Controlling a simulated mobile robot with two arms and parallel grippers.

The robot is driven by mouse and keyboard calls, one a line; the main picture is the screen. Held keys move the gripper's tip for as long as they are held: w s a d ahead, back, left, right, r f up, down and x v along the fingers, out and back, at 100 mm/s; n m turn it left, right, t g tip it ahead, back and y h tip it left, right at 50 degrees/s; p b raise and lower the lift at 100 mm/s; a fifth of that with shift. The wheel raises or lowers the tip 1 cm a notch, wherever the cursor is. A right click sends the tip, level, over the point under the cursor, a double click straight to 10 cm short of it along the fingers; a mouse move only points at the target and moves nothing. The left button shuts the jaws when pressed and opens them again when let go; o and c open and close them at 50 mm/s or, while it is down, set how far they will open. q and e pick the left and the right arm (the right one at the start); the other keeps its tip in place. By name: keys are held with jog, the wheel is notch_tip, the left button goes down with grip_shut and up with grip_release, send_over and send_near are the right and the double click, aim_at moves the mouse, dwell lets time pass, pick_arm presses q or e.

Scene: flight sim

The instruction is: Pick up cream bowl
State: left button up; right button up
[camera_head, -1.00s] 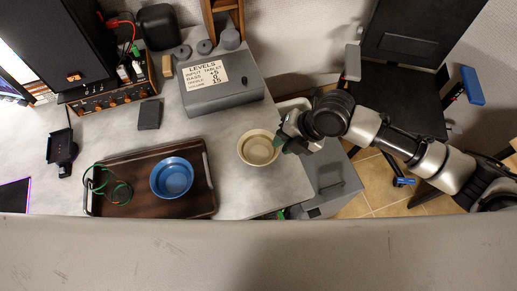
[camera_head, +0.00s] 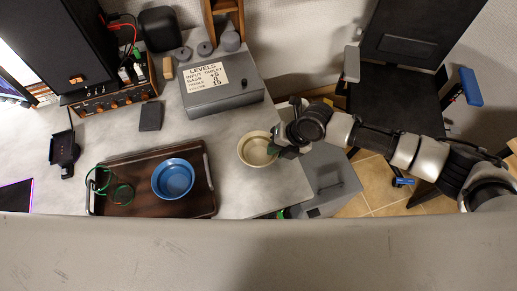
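The cream bowl (camera_head: 255,149) stands upright on the grey table near its right edge. My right gripper (camera_head: 277,145) is at the bowl's right rim, with its dark green fingertips over or against that rim. Whether the fingers are closed on the rim is too small to tell. My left gripper is not in view.
A dark tray (camera_head: 140,205) with a blue bowl (camera_head: 173,179) and a green cable (camera_head: 112,190) lies left of the cream bowl. A grey box with a label (camera_head: 225,96) stands behind it. A chair (camera_head: 400,90) is at the right, off the table.

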jog(key=shift+x, duration=1.05)
grip_shut()
jog(key=shift+r, duration=0.1)
